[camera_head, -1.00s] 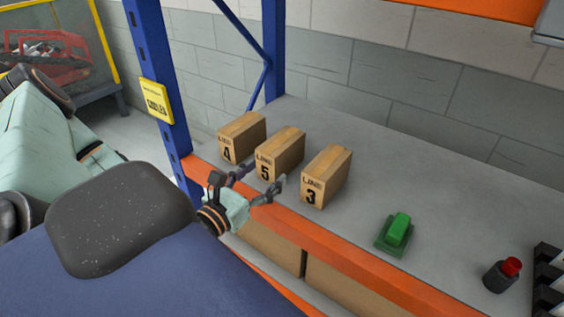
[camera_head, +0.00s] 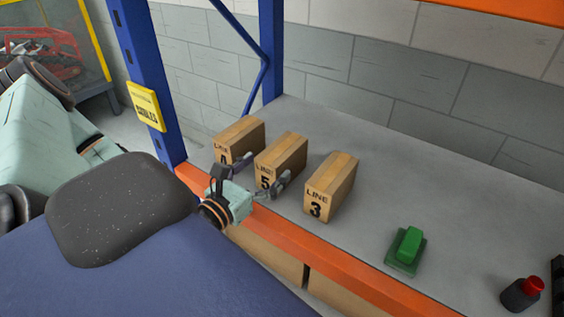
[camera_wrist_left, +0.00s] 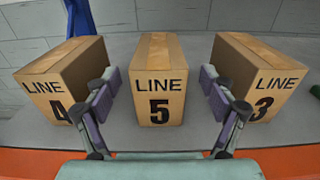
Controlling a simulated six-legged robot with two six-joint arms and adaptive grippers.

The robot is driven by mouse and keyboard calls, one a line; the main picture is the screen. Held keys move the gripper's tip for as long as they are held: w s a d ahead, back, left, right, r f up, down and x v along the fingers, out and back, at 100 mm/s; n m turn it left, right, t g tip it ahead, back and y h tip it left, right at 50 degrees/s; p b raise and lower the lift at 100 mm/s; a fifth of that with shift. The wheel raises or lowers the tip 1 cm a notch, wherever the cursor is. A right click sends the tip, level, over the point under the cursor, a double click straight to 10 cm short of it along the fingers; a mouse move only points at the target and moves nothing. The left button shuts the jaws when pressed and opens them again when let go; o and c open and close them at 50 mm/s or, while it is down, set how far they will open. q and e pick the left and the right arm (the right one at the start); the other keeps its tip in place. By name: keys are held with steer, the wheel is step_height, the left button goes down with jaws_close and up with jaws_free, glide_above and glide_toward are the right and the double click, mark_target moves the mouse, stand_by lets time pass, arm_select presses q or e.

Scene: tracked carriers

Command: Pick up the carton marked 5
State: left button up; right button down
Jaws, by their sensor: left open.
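The carton marked 5 (camera_head: 281,160) stands upright on the grey shelf, between the carton marked 4 (camera_head: 239,140) and the carton marked 3 (camera_head: 331,187). My left gripper (camera_head: 262,176) is open in front of the carton marked 5. In the left wrist view the carton marked 5 (camera_wrist_left: 159,85) is centred, its face towards me, and the open fingers of my left gripper (camera_wrist_left: 160,95) reach along either side of it, with gaps visible. The left finger overlaps the carton marked 4 (camera_wrist_left: 60,85) in that view and the right finger overlaps the carton marked 3 (camera_wrist_left: 262,80). My right gripper is out of view.
The shelf has an orange front beam (camera_head: 330,263) and a blue upright (camera_head: 150,75) with a yellow sign (camera_head: 146,106) at left. A green device (camera_head: 406,250) and a red-topped black object (camera_head: 522,294) stand to the right. The shelf behind the cartons is clear.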

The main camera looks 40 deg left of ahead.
mark_target(282, 149)
arm_select(q)
steer(key=w+b, duration=0.1)
steer(key=w, duration=0.1)
steer(key=w+b, duration=0.1)
steer(key=w, duration=0.1)
steer(key=w+b, duration=0.1)
steer(key=w, duration=0.1)
steer(key=shift+a+r, duration=0.1)
steer(key=shift+a, duration=0.25)
steer(key=shift+w+a, duration=0.1)
steer(key=shift+w, duration=0.4)
steer(key=shift+s+r, duration=0.15)
steer(key=shift+s, duration=0.05)
steer(key=shift+c, duration=1)
steer(key=shift+w, duration=0.15)
steer(key=c, duration=1.5)
